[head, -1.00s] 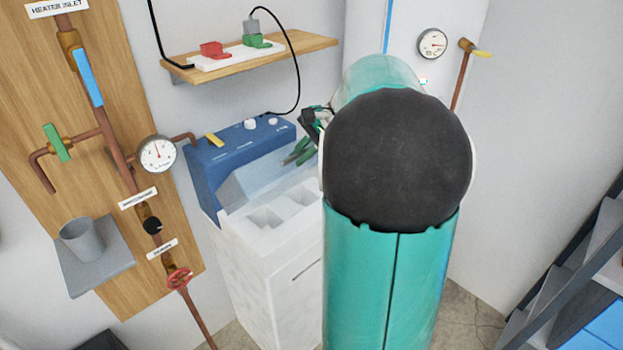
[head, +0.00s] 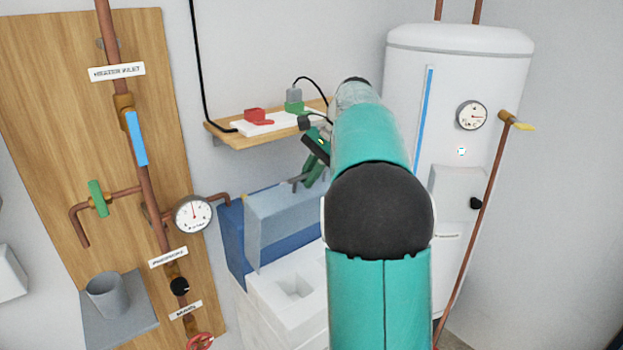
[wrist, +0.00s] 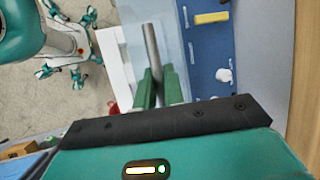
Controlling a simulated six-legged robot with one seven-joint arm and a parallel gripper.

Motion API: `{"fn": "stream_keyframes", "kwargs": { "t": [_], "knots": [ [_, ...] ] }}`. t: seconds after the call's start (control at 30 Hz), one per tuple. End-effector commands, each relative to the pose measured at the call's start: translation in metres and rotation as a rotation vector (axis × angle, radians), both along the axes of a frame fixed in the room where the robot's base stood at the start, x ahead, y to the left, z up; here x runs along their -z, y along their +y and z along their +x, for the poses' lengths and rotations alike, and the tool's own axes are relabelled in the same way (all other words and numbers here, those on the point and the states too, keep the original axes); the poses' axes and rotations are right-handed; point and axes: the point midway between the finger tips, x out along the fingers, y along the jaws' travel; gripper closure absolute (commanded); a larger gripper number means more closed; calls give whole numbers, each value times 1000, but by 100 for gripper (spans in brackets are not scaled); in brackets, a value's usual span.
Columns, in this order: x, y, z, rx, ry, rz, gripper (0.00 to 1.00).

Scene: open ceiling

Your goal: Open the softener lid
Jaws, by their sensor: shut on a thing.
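The softener is a white cabinet (head: 262,297) with a blue control panel (head: 232,250) at its back. Its pale translucent lid (head: 285,222) stands raised, nearly upright in front of the panel, and the white compartments below are uncovered. My gripper (head: 306,182) is at the lid's upper edge. In the wrist view, the green fingers of my gripper (wrist: 158,88) are shut on the lid's grey bar handle (wrist: 151,48). The lid (wrist: 172,40) also shows there beside the blue panel (wrist: 208,55). My arm hides the cabinet's right part in the head view.
A wooden shelf (head: 240,137) with a red and a green plug hangs above the softener. A white tank (head: 455,75) stands at the right. A wooden pipe board (head: 50,110) with a gauge (head: 193,215) and a grey cup (head: 108,296) is at the left.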

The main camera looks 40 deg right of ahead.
Motion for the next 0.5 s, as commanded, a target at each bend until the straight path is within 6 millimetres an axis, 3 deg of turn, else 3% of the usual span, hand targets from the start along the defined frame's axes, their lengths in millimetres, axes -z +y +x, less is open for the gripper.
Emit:
{"fn": "stream_keyframes", "kwargs": {
  "t": [0.37, 0.4, 0.5],
  "knots": [
    [2, 1, -1, -1, 3, 4, 100],
    [2, 1, -1, -1, 3, 4, 82],
    [2, 1, -1, -1, 3, 3, 80]
  ]
}}
